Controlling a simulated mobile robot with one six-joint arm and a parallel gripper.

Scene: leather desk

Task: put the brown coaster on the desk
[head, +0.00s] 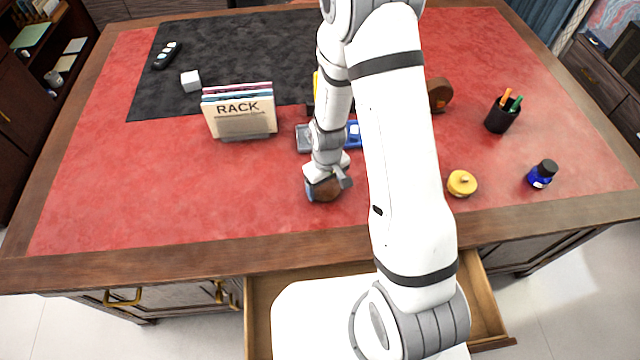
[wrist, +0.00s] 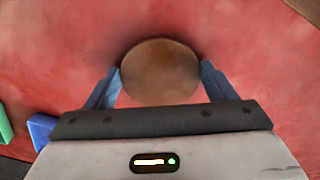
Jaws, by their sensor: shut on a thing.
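The brown coaster (wrist: 160,72) is a round disc between the two fingers of my gripper (wrist: 160,82) in the wrist view. The fingers press on its left and right sides. In the head view the coaster (head: 326,190) is partly hidden by my gripper (head: 325,186), over the red leather near the front of the desk (head: 180,200). I cannot tell whether the coaster touches the leather or hangs just above it.
A rack of records (head: 239,110) stands to the left. Blue and grey items (head: 354,135) lie behind my gripper. A yellow tin (head: 462,183), an ink bottle (head: 542,174) and a pen cup (head: 503,114) stand to the right. The front-left leather is clear. A drawer (head: 258,320) is open below.

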